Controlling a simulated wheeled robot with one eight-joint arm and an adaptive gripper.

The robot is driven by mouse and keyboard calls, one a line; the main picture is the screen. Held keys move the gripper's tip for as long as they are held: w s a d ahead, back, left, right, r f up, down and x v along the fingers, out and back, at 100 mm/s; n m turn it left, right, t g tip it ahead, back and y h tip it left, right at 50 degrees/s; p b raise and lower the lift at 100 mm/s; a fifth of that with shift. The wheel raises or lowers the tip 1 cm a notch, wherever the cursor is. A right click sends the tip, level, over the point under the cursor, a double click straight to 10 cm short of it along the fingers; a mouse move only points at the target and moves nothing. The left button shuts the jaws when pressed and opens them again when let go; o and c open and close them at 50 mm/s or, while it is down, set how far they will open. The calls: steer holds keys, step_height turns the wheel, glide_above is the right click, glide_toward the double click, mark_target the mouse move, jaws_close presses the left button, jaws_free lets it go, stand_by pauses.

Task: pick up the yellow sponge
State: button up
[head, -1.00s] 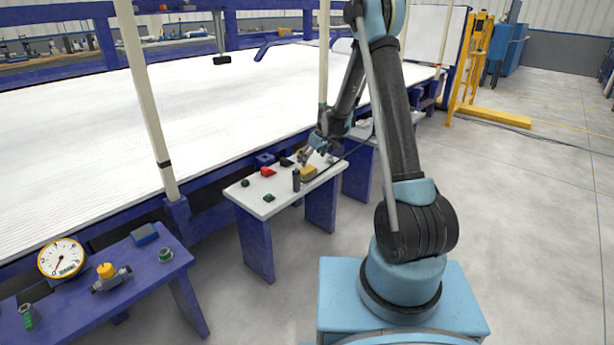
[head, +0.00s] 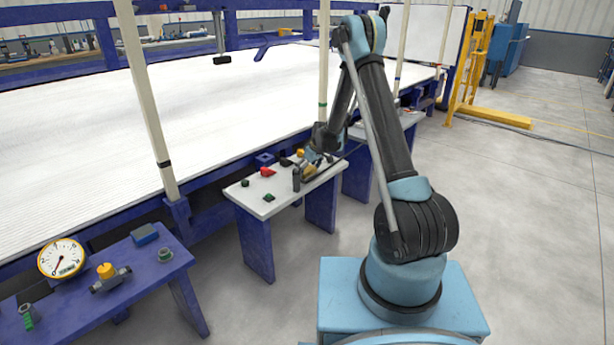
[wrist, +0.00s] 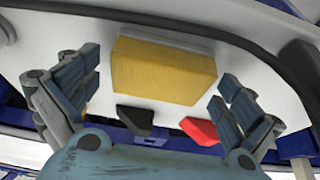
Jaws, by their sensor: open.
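The yellow sponge (wrist: 162,72) lies on the white-topped bench and fills the middle of the wrist view, between the two fingers of my gripper (wrist: 155,95). Clear space shows on both sides of it, and neither finger appears to touch it. My gripper is open and empty.
The bench (head: 247,200) also holds a red piece (head: 267,171), a dark upright cylinder (head: 296,180) close to the sponge, and green pieces. In the wrist view a black piece (wrist: 135,119) and the red piece (wrist: 200,130) lie near the sponge. A blue bench (head: 150,272) stands front left.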

steer(key=shift+f, duration=0.1)
steer(key=c, duration=1)
step_height(320, 180, up, 10)
steer(key=shift+r, duration=0.1)
